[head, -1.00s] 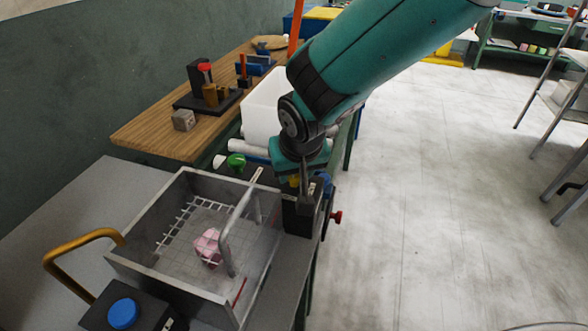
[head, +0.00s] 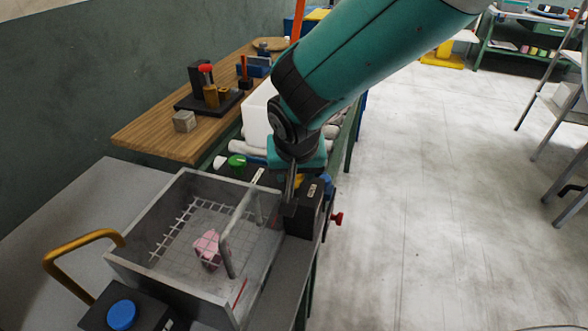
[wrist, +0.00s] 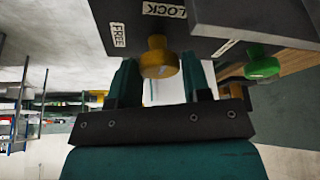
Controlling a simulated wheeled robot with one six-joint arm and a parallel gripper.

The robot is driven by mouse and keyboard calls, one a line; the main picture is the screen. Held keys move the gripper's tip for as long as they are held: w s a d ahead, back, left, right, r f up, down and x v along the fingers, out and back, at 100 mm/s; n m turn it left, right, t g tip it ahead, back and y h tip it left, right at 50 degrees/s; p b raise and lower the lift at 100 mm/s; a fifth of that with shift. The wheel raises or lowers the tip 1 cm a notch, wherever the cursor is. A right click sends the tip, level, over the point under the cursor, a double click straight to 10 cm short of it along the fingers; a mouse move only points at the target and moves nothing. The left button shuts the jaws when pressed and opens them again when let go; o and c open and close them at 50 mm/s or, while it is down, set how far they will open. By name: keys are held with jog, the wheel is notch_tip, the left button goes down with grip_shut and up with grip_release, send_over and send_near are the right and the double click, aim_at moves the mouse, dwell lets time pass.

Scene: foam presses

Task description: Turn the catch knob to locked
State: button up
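The yellow catch knob (wrist: 158,58) sticks out from a dark box (wrist: 220,20) in the wrist view. A FREE label (wrist: 119,35) is left of the knob and a LOCK label (wrist: 164,10) is above it. I cannot tell which one the knob points to. My gripper (wrist: 162,85) is open, with one finger on each side of the knob; I see no clear contact. In the head view my gripper (head: 291,188) is at the dark box (head: 304,215) beside the grey tray, and my wrist hides most of the knob.
The open grey tray (head: 125,262) with a pink foam block (head: 207,247) and a bar handle (head: 232,228) lies left of the gripper. A green knob (wrist: 263,65) is close by on the right in the wrist view. A red knob (head: 338,218) is low on the right side.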

jog(key=shift+o, duration=1.4)
jog(key=b+v, duration=0.1)
jog(key=v, duration=1.6)
jog(key=shift+r, duration=0.25)
jog(key=s+d+f+n+g+y, duration=0.1)
jog(key=s+d+n, duration=0.15)
jog(key=d, duration=0.25)
jog(key=s+d+f+n+g, duration=0.1)
jog(key=s+d+f+g, duration=0.15)
jog(key=d, duration=0.25)
jog(key=s+d+n+g+y, duration=0.1)
jog(key=s+d+n+y, duration=0.2)
jog(key=s, duration=0.7)
jog(key=shift+s+f, duration=0.2)
jog(key=shift+f, duration=0.25)
